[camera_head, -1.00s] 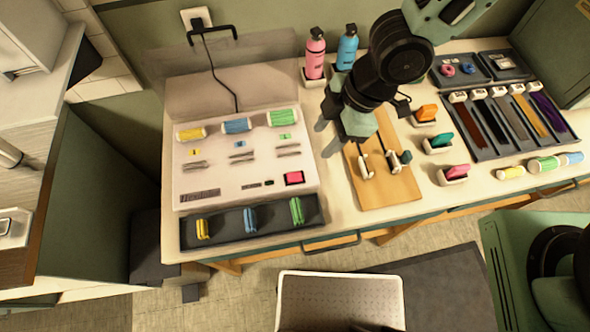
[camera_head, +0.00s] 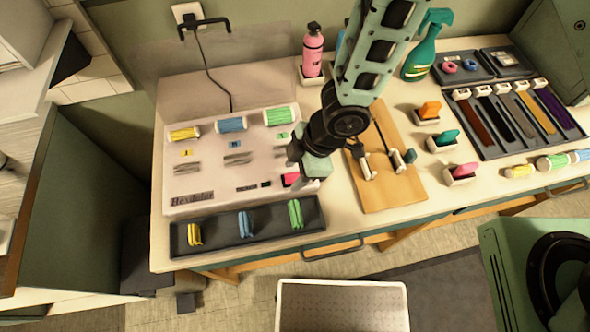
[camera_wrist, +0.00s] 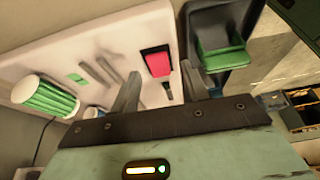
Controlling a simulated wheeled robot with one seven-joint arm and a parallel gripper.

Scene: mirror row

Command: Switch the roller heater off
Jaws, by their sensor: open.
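The roller heater (camera_head: 185,185) is a white box at the left of the worktop, with yellow, blue and green rollers along its back. Its bright red switch (camera_head: 291,179), in a dark frame at the front right, is partly hidden behind my gripper (camera_head: 300,160). In the wrist view the red switch (camera_wrist: 158,63) shows fully, ahead of and between the spread fingers of my gripper (camera_wrist: 163,80). The gripper is open and empty above the heater's right end. I cannot tell its exact height or whether it touches anything.
A dark tray (camera_head: 270,228) with yellow, blue and green clips lies along the heater's front. A wooden board (camera_head: 385,190) with tools lies to the right. A pink bottle (camera_head: 313,55) stands behind. A black cord (camera_head: 210,70) runs from the heater to the wall socket.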

